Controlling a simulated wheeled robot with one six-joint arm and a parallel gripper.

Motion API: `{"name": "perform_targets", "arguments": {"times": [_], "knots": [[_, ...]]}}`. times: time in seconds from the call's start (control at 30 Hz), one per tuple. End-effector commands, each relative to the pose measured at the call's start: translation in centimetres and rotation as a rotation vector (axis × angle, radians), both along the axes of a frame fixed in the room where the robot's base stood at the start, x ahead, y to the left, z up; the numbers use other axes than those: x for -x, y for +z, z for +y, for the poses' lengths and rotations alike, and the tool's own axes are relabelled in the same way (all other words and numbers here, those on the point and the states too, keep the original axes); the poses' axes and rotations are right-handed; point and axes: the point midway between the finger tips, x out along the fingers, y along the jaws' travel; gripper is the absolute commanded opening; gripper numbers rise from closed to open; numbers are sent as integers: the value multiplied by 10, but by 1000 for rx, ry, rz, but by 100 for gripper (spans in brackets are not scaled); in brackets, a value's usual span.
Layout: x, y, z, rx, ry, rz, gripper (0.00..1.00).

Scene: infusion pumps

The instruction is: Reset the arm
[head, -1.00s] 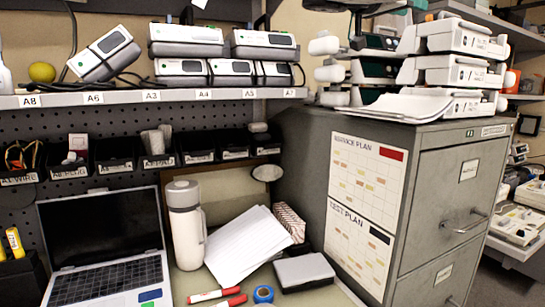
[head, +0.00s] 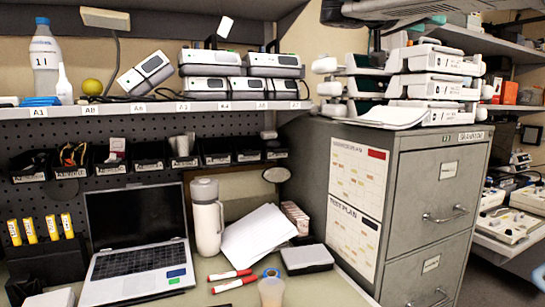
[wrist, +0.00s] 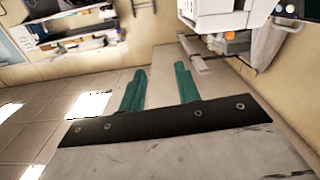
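My gripper (wrist: 161,67) shows in the wrist view as two green fingers standing apart beyond a dark plate. Nothing is between them, and they touch nothing. Beyond the fingers the wrist view shows a tan wall and tiled floor, tilted. I cannot make out the gripper in the head view.
In the head view, infusion pumps (head: 273,60) sit on the shelf, and more pumps (head: 441,60) are stacked on the grey filing cabinet (head: 433,190). A laptop (head: 135,225), a white bottle (head: 206,215) and markers (head: 234,284) stand or lie on the bench.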

Motion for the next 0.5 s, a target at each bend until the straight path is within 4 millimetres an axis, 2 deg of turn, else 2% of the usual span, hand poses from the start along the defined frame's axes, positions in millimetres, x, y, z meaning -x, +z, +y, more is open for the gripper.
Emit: {"name": "perform_targets", "arguments": {"times": [0.13,0.27,0.37,0.5], "knots": [[-6,-20,7,-7,34,122,33],[-12,-50,11,-20,69,261,33],[-11,-81,13,-42,109,396,33],[2,-132,12,-93,179,610,33]]}}
